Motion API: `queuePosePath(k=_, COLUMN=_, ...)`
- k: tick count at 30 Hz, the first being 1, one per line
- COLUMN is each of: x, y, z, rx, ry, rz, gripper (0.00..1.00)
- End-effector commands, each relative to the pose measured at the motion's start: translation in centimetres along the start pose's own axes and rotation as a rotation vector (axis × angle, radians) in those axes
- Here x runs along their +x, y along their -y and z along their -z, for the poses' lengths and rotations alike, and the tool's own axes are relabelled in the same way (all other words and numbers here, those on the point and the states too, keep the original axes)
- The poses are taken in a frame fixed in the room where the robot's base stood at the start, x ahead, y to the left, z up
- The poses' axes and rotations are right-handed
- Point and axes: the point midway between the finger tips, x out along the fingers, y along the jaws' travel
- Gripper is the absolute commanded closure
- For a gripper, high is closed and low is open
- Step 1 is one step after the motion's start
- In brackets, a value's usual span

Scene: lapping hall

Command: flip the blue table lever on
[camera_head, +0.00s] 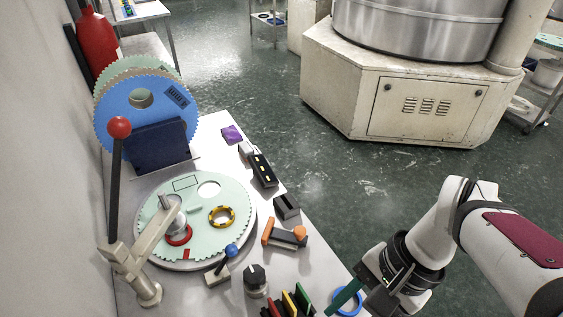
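The blue table lever (231,250) has a blue ball on a short dark stem that leans up and to the right. Its small grey base (217,275) sits on the light table, at the front edge of the pale green toothed disc (200,215). My gripper (368,288) is at the lower right, well to the right of the lever and apart from it. A dark green strip (343,298) extends down-left from the fingers; I cannot tell whether it is held or lies behind them. The finger opening is not clear.
A taller red-knobbed lever (119,128) stands at the left beside a blue toothed disc (135,112). Near the blue lever are a black knob (256,279), an orange-ended switch (285,236), a rack of coloured plates (288,302) and a blue ring (348,299).

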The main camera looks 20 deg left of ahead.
Motion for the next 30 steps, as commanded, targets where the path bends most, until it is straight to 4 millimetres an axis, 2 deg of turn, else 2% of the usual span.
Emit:
queuePosePath(k=1, x=0.1, y=1.9, z=1.2, rx=0.051, ry=0.079, rz=0.005, gripper=0.68)
queuePosePath(k=6, x=1.7, y=8.4, z=5.8, rx=0.237, ry=0.36, rz=0.044, gripper=0.98)
queuePosePath(k=8, x=2.9, y=10.5, z=7.7, rx=0.302, ry=0.459, rz=0.057, gripper=1.0)
queuePosePath(k=13, x=8.2, y=14.9, z=13.0, rx=0.486, ry=0.733, rz=0.098, gripper=1.0)
queuePosePath(k=18, x=13.4, y=16.7, z=16.3, rx=0.619, ry=0.933, rz=0.131, gripper=1.0)
queuePosePath(k=21, x=14.9, y=17.0, z=17.1, rx=0.652, ry=0.985, rz=0.14, gripper=1.0)
queuePosePath(k=30, x=15.6, y=17.1, z=17.4, rx=0.67, ry=1.011, rz=0.145, gripper=1.0)
